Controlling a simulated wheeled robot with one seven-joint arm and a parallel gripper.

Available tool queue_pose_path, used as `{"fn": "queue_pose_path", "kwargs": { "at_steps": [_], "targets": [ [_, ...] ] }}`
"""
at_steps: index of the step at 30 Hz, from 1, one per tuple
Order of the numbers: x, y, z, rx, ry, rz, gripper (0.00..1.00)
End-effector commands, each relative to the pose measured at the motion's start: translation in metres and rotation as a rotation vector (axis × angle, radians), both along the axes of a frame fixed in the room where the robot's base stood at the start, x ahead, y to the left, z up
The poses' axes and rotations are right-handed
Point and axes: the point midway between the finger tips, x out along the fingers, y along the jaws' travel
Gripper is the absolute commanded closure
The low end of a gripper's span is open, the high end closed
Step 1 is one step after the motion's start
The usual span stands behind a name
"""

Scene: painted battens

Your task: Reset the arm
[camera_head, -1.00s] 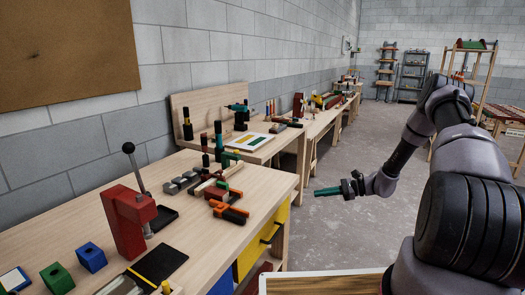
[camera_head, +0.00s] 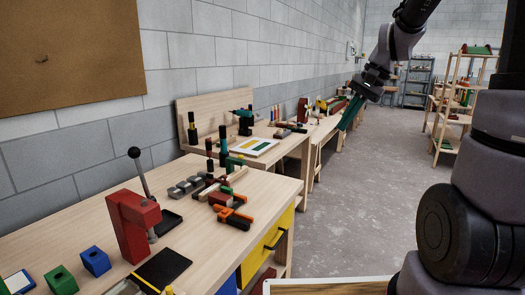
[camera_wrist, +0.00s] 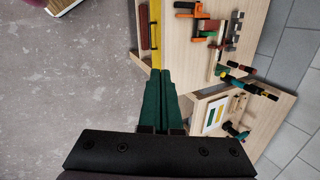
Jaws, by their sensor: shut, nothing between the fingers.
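My gripper (camera_head: 350,113) is raised in the upper right of the head view, with its green fingers pointing down and to the left. It is clear of the benches and holds nothing. In the wrist view the two green fingers (camera_wrist: 161,100) lie side by side, pressed together. My arm is bent above the open floor to the right of the benches.
The near workbench (camera_head: 85,235) carries a red press (camera_head: 132,225), green and blue blocks, and orange-and-black clamps (camera_head: 232,215). A second bench (camera_head: 290,148) stands behind it. A wooden shelf (camera_head: 455,110) stands at the back right. Grey floor (camera_head: 350,215) between is clear.

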Motion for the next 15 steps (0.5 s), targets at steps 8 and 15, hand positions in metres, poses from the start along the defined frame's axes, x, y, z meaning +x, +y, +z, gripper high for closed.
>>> {"fn": "queue_pose_path", "kwargs": {
  "at_steps": [8, 15],
  "targets": [
    [-0.080, -0.006, 0.059, -0.183, -0.246, 0.067, 1.00],
    [-0.135, -0.017, 0.082, -0.286, -0.427, 0.098, 1.00]
  ]
}}
